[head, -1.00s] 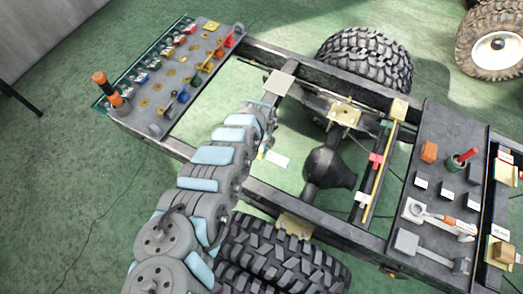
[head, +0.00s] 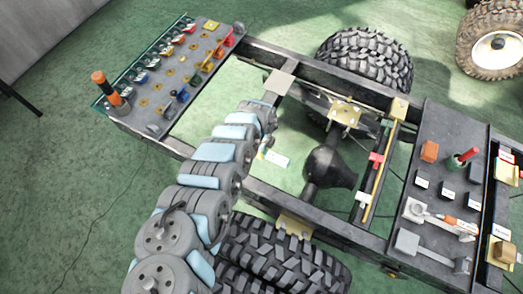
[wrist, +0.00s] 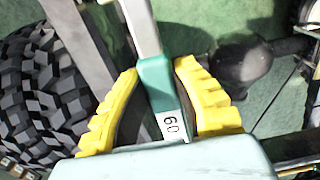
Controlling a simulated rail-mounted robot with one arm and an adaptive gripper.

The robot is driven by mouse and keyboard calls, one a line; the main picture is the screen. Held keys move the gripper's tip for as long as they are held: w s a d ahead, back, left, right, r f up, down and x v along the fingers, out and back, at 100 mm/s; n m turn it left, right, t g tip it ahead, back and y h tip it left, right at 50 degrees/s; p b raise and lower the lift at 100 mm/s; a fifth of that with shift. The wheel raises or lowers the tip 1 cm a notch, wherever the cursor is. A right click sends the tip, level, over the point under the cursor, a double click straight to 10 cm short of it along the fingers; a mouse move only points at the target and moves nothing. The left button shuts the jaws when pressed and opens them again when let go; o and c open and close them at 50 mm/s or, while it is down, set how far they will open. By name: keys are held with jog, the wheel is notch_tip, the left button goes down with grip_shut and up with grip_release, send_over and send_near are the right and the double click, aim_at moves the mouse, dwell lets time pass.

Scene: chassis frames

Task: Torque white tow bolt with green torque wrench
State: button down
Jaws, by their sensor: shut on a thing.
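My gripper (wrist: 160,100) has yellow ribbed finger pads. It is shut on the green torque wrench (wrist: 156,78), which carries a white label reading 60. The wrench's pale metal shaft runs up out of the top of the wrist view. In the head view, my arm mostly hides the gripper, over the open middle of the chassis frame. A small white part (head: 362,200), possibly the white tow bolt, sits on the frame beside a yellow strip. I cannot tell whether it is the bolt. The wrench's far end is out of the wrist view.
The chassis frame (head: 170,143) carries a panel of several coloured parts at upper left, with an orange-handled tool (head: 101,84). A grey tool plate (head: 437,130) lies at right. Large tyres (head: 285,265) flank the frame. A dark axle housing (head: 330,168) hangs in the middle.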

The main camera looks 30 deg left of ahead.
jog(key=shift+f, duration=0.2)
dwell(0.6)
jog(key=shift+s+a+m+p, duration=0.1)
jog(key=shift+s+m+p, duration=0.4)
jog(key=shift+s+m, duration=0.9)
